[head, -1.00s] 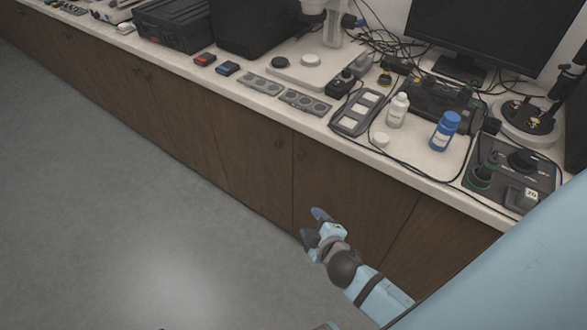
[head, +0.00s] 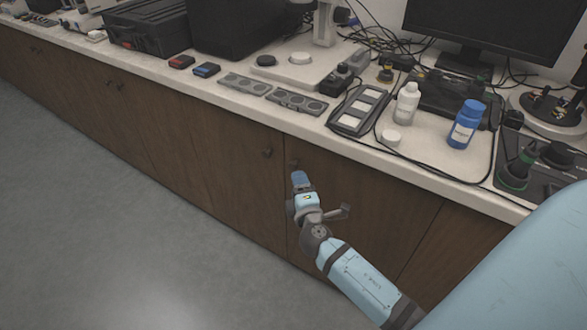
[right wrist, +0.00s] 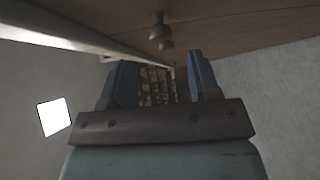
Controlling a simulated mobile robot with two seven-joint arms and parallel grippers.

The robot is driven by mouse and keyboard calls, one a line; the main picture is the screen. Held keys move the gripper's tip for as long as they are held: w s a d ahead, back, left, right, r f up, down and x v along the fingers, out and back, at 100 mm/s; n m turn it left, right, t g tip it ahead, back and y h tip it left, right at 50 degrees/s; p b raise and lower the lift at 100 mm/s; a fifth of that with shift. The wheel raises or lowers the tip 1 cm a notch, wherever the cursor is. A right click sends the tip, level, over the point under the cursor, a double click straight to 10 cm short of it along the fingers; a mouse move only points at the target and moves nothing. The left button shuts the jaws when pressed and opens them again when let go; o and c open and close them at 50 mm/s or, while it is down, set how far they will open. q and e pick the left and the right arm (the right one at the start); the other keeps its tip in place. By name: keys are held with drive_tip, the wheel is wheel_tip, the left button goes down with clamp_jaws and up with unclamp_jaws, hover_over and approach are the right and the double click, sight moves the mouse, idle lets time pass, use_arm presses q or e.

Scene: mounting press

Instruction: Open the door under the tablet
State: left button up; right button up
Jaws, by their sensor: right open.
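The cabinet door (head: 350,205) is shut, brown wood, below the counter stretch that bears a flat grey panel with pale squares (head: 360,109); I cannot tell whether that panel is the tablet. The door's small dark knob (head: 294,163) is near its upper left corner. My right gripper (head: 300,179) is just below this knob, in front of the door, apart from it as far as I can tell. In the right wrist view the blue fingers (right wrist: 160,82) are spread and empty, with two knobs (right wrist: 160,38) beyond them. My left gripper is not in view.
The neighbouring door (head: 235,165) has its own knob (head: 267,153). The pale counter edge (head: 400,172) overhangs the doors. A white bottle (head: 406,104), a blue bottle (head: 466,125) and a white lid (head: 391,137) stand on top. The grey floor (head: 120,230) is clear.

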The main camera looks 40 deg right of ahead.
sight(293, 169)
drive_tip(key=x, duration=0.7)
drive_tip(key=shift+a, duration=0.1)
clamp_jaws()
